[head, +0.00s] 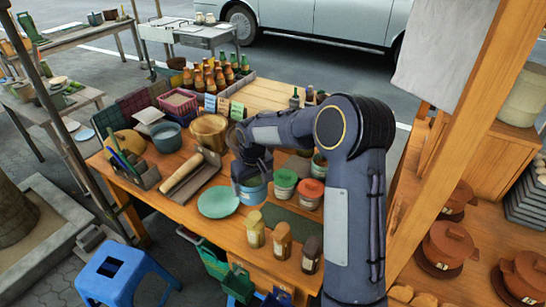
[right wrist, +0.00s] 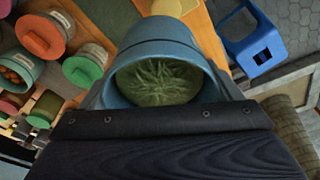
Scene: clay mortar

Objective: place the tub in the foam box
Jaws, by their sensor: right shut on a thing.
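A blue tub (head: 253,192) is held by my right gripper (head: 250,178) above the wooden table, near its middle. In the right wrist view the tub (right wrist: 160,36) is between the fingers, and its open mouth shows green, stringy contents (right wrist: 157,84). The fingertips are largely hidden behind the tub. I cannot pick out a foam box with certainty. A low purple-sided box (head: 178,104) with a pale pinkish inside stands at the back left of the table. My left gripper is not in view.
A pale green plate (head: 218,202) and a rolling pin (head: 181,173) lie left of the tub. Lidded tubs, one red-topped (head: 310,188), stand to its right. Several jars (head: 282,241) line the front right edge. A blue stool (head: 124,275) is on the ground at front left.

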